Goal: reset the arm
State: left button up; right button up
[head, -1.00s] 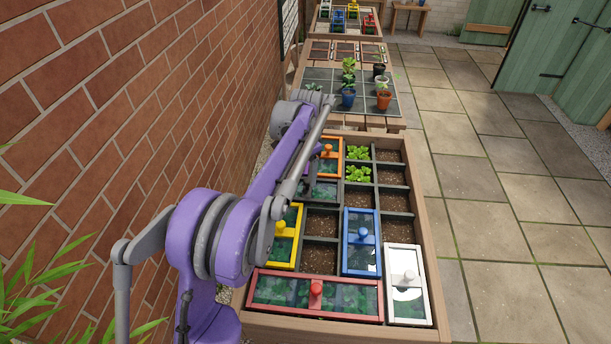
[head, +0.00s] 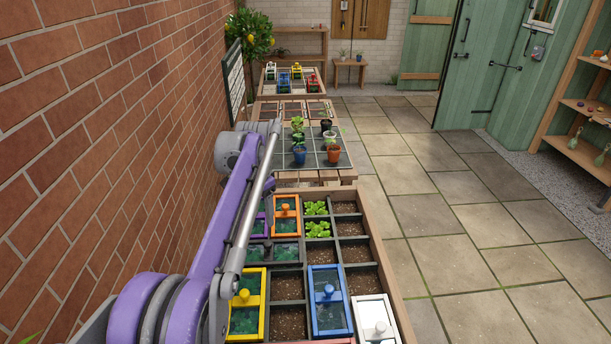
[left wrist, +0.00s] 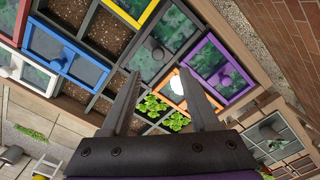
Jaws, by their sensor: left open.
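My left arm (head: 190,255) comes in at the lower left of the head view and reaches along the left side of the planter bed (head: 372,222). In the left wrist view my left gripper (left wrist: 157,74) has its two dark fingers spread, with nothing between them. The fingers hang over the bed, near the orange-framed lid (left wrist: 170,101), the grey-framed lid (left wrist: 163,38) and the leafy green plants (left wrist: 155,104). I cannot make out the left fingers in the head view. My right gripper is in neither view.
Yellow (head: 247,273), blue (head: 311,299) and white (head: 363,303) lids cover bed cells; others hold bare soil. A table with potted plants (head: 330,146) stands beyond. A brick wall (head: 90,120) runs close on the left. Paving (head: 465,225) on the right is open.

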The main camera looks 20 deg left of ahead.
pick_arm(q)
jog(key=s+d+r+t+p, duration=0.1)
jog(key=s+d+r+p, duration=0.15)
jog(key=s+d, duration=0.4)
jog(key=s+d+f+n+t+p, duration=0.1)
jog(key=s+d+f, duration=0.1)
jog(key=s+d, duration=0.2)
jog(key=s+d+f+n+t+p, duration=0.1)
jog(key=s+d+f+p, duration=0.1)
jog(key=s+d, duration=0.3)
jog(key=s+d+f+n+t+p, duration=0.1)
jog(key=s+d, duration=0.3)
jog(key=s, duration=0.5)
jog(key=shift+s+d+f+t, duration=0.15)
jog(key=shift+f+t, duration=0.45)
jog(key=shift+f, duration=0.15)
jog(key=shift+s+d+f, duration=0.15)
jog(key=shift+s+f, duration=0.15)
jog(key=shift+s, duration=0.05)
